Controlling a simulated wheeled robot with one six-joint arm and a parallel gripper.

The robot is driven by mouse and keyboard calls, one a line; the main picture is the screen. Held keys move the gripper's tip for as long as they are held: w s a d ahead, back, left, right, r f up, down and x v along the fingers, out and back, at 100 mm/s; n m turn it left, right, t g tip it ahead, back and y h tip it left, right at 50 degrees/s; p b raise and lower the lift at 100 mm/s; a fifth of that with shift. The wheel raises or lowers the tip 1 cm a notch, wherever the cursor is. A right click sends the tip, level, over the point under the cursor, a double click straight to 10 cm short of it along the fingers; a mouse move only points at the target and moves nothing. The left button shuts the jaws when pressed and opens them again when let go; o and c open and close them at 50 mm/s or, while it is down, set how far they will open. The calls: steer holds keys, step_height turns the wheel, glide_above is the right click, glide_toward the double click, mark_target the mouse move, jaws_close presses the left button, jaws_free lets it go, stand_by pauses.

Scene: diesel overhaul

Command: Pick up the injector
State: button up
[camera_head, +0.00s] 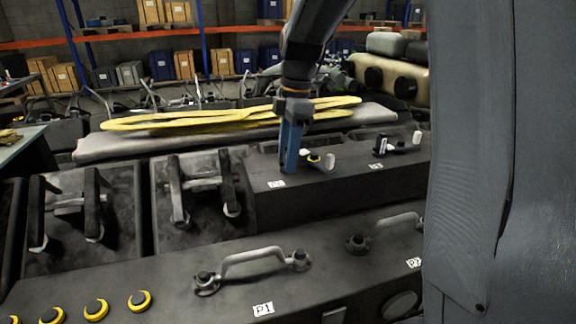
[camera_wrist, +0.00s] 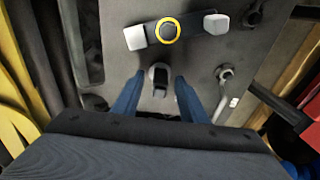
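The likely injector (camera_wrist: 160,76), a small grey part with a black piece, shows between my fingertips in the wrist view, set in the dark engine block. My gripper (camera_wrist: 159,82) has its two blue fingers spread on either side of it, with gaps visible. In the head view my gripper (camera_head: 290,165) points down at the block top, and the part there is hidden behind the fingers. A yellow-ringed round piece (camera_wrist: 168,30) with a pale-ended bracket is just beyond the fingertips; it also shows in the head view (camera_head: 314,157).
A black-and-white upright part (camera_head: 380,145) stands farther right on the block. Rocker-like levers (camera_head: 180,190) fill the left bays. A cover with a handle (camera_head: 250,257) lies in front. A yellow bundle (camera_head: 225,118) lies behind. A hose-like fitting (camera_wrist: 224,73) is right of my fingers.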

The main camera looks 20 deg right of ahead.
jaws_close()
step_height(320, 180, up, 10)
steer(key=shift+f+b, duration=0.25)
steer(key=shift+b, duration=1)
steer(key=shift+r+p, duration=2.15)
steer(key=shift+r, duration=0.5)
